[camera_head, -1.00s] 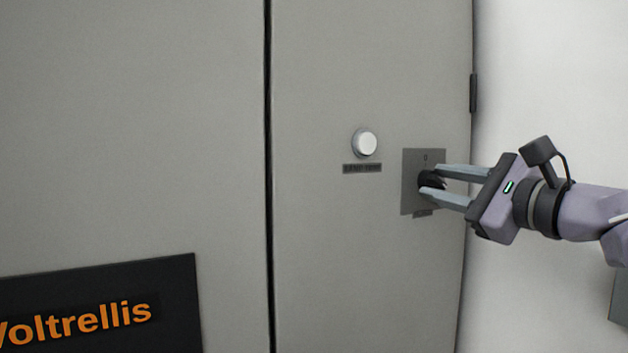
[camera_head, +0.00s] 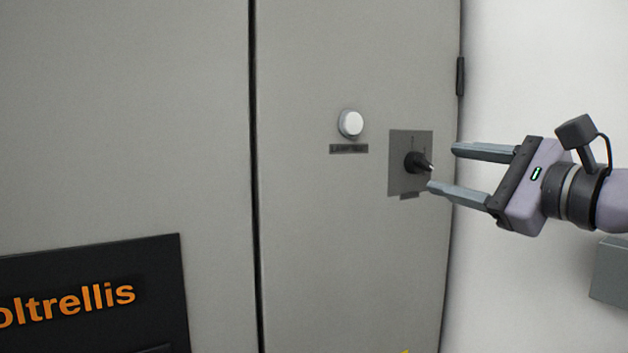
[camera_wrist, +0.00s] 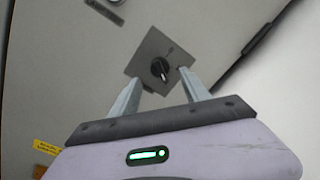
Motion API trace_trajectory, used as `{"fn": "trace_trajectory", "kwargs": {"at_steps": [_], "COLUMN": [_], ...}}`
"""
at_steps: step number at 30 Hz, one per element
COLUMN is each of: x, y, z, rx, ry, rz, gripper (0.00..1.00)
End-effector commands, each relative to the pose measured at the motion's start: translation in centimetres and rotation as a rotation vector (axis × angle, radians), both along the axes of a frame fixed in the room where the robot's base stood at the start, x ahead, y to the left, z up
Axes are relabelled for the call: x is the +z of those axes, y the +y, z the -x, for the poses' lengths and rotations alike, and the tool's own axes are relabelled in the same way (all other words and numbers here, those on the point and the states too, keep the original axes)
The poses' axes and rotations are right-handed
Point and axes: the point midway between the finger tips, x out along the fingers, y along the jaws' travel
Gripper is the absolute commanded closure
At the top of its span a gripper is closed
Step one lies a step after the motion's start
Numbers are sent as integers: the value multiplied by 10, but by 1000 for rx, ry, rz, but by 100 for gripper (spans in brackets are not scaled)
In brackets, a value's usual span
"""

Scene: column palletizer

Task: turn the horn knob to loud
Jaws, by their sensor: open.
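The black knob (camera_head: 416,162) sits on a dark grey square plate (camera_head: 397,180) on the grey cabinet door. Its white pointer tip faces right and slightly down in the head view. In the wrist view the knob (camera_wrist: 160,69) shows whole on its plate (camera_wrist: 146,77), beyond my fingertips. My gripper (camera_head: 441,168) is open and empty, to the right of the knob and apart from it. The fingers spread wide, pointing at the plate. The plate's markings are too small to read.
A white round button (camera_head: 351,123) with a small label (camera_head: 349,149) is left of the plate. A black sign (camera_head: 90,300) with orange letters is at lower left. A grey box (camera_head: 610,271) is at the right edge. The white wall right of the cabinet is mostly bare.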

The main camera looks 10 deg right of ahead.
Motion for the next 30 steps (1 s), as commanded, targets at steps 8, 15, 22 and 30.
{"fn": "trace_trajectory", "kwargs": {"at_steps": [8,15,22,30], "x": [-8,-8,-7,-122], "y": [-30,-38,-38,15], "z": [85,116,118,75], "rx": [-9,-3,0,119], "ry": [1,0,0,204], "rz": [1,0,0,70], "gripper": [45,45,45,45]}}
